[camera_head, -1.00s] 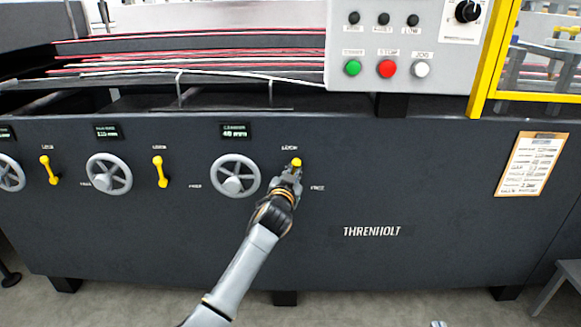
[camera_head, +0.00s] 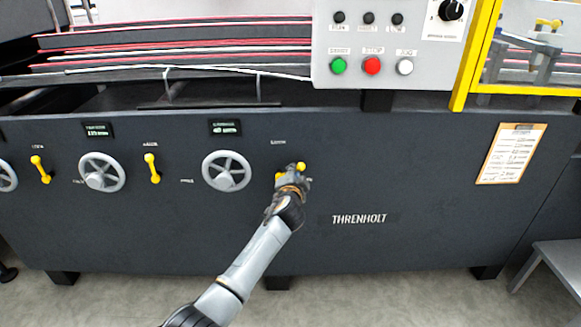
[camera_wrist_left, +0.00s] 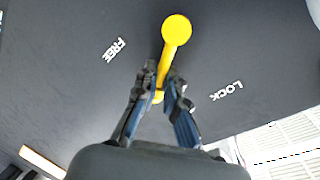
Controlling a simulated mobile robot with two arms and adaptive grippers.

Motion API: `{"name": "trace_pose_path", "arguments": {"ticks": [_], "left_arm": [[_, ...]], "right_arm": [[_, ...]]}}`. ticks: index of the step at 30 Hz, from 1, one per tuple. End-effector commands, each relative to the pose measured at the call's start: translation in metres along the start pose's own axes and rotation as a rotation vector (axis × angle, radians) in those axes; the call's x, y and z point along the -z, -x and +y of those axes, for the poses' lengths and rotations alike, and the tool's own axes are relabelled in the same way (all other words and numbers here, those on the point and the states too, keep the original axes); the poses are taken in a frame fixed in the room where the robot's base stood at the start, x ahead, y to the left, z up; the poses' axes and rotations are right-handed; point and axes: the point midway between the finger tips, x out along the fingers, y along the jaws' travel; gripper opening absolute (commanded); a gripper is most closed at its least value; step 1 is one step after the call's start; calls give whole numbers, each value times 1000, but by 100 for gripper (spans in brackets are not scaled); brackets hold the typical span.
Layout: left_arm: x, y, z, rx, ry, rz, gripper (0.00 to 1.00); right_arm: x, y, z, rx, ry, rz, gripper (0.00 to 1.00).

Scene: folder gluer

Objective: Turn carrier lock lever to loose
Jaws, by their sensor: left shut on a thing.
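The yellow carrier lock lever (camera_head: 301,167) is on the dark machine front, right of the rightmost handwheel. In the head view it tilts up to the right, its round knob beyond my left gripper (camera_head: 291,181). In the left wrist view the lever (camera_wrist_left: 176,31) stands between the FREE and LOCK labels. The fingers of my left gripper (camera_wrist_left: 164,82) are shut on its stem, with the knob sticking out past them. The gripper hides part of the stem and, in the head view, the FREE label. My right gripper is not in view.
The rightmost handwheel (camera_head: 226,171) is close on the left of my gripper. Two other yellow levers (camera_head: 152,168) (camera_head: 41,169) are further left. A button panel (camera_head: 385,45) juts out above right.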

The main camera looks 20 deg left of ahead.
Motion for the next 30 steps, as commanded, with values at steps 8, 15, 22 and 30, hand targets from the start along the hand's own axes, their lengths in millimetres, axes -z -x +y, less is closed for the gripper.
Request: {"name": "trace_pose_path", "arguments": {"ticks": [8, 15, 22, 30], "left_arm": [[-1, -2, 12, -3, -205, -42, 0], [-2, -3, 18, -3, -311, -62, 0], [-3, -4, 20, -2, -353, -71, 0], [-3, -4, 20, -2, -359, -72, 0]], "right_arm": [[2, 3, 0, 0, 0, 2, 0], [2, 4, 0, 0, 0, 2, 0], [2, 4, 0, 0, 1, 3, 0], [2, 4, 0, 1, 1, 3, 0]]}}
